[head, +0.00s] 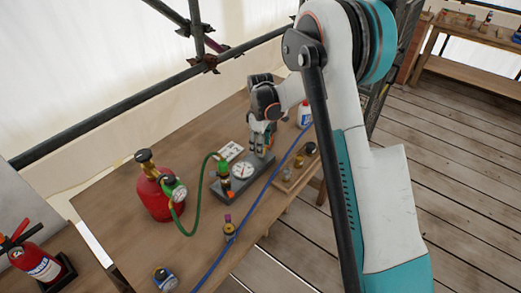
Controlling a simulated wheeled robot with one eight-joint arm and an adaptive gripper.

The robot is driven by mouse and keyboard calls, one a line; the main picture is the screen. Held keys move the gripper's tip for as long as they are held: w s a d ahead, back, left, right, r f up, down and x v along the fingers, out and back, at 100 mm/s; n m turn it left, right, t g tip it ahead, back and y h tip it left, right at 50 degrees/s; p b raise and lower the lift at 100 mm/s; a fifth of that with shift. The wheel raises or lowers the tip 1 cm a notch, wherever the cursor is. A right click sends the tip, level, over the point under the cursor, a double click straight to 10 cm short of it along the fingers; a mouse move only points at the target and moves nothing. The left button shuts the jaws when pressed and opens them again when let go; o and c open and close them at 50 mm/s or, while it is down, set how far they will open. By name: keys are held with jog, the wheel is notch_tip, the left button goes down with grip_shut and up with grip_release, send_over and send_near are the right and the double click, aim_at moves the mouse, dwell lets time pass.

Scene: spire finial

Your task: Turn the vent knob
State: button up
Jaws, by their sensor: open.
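A grey block (243,187) with a white round dial (241,170) lies on the wooden table (120,205). A green hose (201,184) runs from a red cylinder (153,195) to a green and orange fitting (223,170) at the block's left end. My gripper (262,148) points down over the block's right end, behind the dial, with its jaws open. I cannot make out the vent knob; it may be hidden by my gripper. Whether the fingers touch anything there is too small to tell.
A blue hose (246,211) crosses the table in front of the block. A small bottle (229,232) and a jar (165,279) stand nearer. A wooden tray (291,180) with small parts and a white bottle (304,115) are to the right. Scaffold poles (100,117) run behind.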

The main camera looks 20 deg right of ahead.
jog(key=shift+f, duration=0.9)
jog(key=c, duration=1.1)
jog(key=shift+o, duration=0.2)
jog(key=shift+m, duration=0.4)
jog(key=m+b, duration=0.1)
jog(key=m, duration=0.4)
jog(key=shift+m, duration=0.3)
jog(key=m+b, duration=0.1)
jog(key=m, duration=0.4)
jog(key=shift+m, duration=0.4)
